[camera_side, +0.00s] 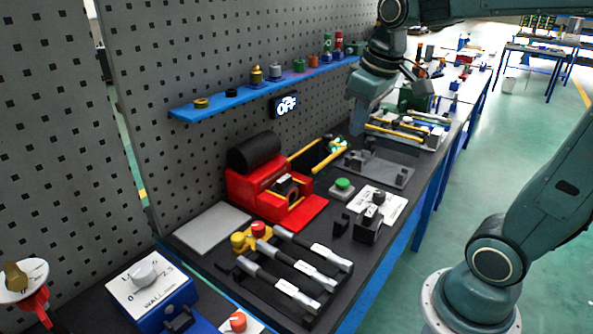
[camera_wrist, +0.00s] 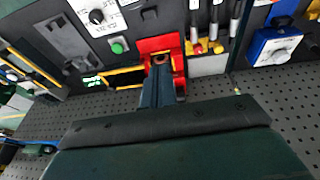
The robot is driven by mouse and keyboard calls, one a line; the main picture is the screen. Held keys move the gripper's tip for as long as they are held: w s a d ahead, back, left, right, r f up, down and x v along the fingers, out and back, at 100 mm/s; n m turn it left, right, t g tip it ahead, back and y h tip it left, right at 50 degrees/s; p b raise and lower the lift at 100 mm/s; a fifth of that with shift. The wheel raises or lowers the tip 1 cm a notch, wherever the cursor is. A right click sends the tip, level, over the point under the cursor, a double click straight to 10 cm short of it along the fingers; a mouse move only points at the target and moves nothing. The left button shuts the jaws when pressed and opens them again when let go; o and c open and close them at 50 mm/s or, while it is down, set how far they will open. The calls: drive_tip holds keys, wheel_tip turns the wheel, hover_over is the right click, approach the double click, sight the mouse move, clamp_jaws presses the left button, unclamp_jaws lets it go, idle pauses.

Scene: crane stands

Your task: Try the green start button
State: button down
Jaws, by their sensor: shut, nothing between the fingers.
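The green start button (camera_side: 342,184) sits on a small grey box on the dark bench, right of the red machine. It also shows in the wrist view (camera_wrist: 117,48), left of my fingers. My gripper (camera_side: 356,130) is above the bench, higher than the button and farther back, apart from it. In the wrist view my gripper (camera_wrist: 159,64) has its fingers together, empty, over the red machine (camera_wrist: 160,45).
The red machine (camera_side: 270,185) stands left of the button. A white dial plate (camera_side: 380,205) and a dark block lie to its right. A yellow-and-red emergency stop (camera_side: 252,236) and several grey-handled tools lie in front. A blue shelf (camera_side: 230,101) with small parts juts from the pegboard.

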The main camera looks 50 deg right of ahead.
drive_tip(key=w+d+f+g, duration=0.2)
drive_tip(key=w+d+f, duration=0.1)
drive_tip(key=w+d, duration=0.55)
drive_tip(key=g+y, duration=0.1)
drive_tip(key=g, duration=0.1)
hover_over(342, 180)
drive_tip(key=w, duration=0.1)
wheel_tip(342, 180, down, 8)
drive_tip(key=r, duration=0.1)
drive_tip(key=shift+w+d+f, duration=0.15)
drive_tip(key=shift+d+f, duration=0.05)
drive_tip(key=shift+d, duration=0.2)
drive_tip(key=shift+f, duration=0.15)
drive_tip(key=f, duration=0.9)
drive_tip(key=s+f, duration=0.1)
drive_tip(key=f, duration=0.3)
drive_tip(key=shift+s+a+f, duration=0.1)
drive_tip(key=shift+a+f, duration=0.25)
drive_tip(key=shift+f, duration=0.1)
